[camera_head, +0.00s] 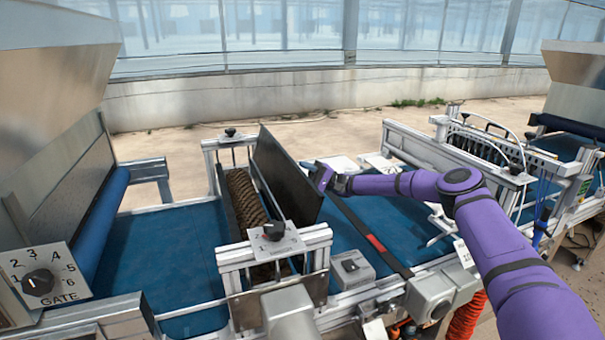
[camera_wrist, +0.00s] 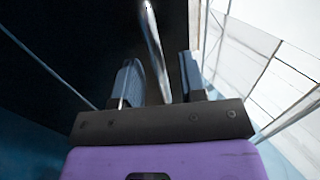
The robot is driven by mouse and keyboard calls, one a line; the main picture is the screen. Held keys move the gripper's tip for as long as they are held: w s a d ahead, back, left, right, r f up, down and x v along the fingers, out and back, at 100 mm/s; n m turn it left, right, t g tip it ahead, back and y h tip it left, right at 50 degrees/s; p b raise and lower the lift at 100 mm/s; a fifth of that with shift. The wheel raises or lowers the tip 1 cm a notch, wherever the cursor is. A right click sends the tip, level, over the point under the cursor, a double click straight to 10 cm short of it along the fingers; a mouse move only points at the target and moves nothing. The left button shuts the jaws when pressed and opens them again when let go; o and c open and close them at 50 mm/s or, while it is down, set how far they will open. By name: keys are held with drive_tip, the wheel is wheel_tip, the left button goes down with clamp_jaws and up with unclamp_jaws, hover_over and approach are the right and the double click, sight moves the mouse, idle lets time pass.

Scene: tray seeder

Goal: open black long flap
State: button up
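The black long flap (camera_head: 287,178) is a long dark panel beside the brush roller in the head view. It stands raised and steeply tilted. In the wrist view, the two fingers of my gripper (camera_wrist: 160,80) are apart. A thin, pale-lit edge (camera_wrist: 154,42), which looks like the flap's edge, runs between them with gaps visible on both sides. The dark flap face (camera_wrist: 60,45) fills the left of that view. The exact contact at the fingertips cannot be told.
The brush roller (camera_head: 244,203) lies left of the flap in a metal frame. A black strap with a red mark (camera_head: 375,243) crosses the blue belt (camera_head: 350,233) to the right. A black knob (camera_head: 273,231) and a grey switch box (camera_head: 352,268) sit in front.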

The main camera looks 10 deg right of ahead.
drive_tip(key=v, duration=1.1)
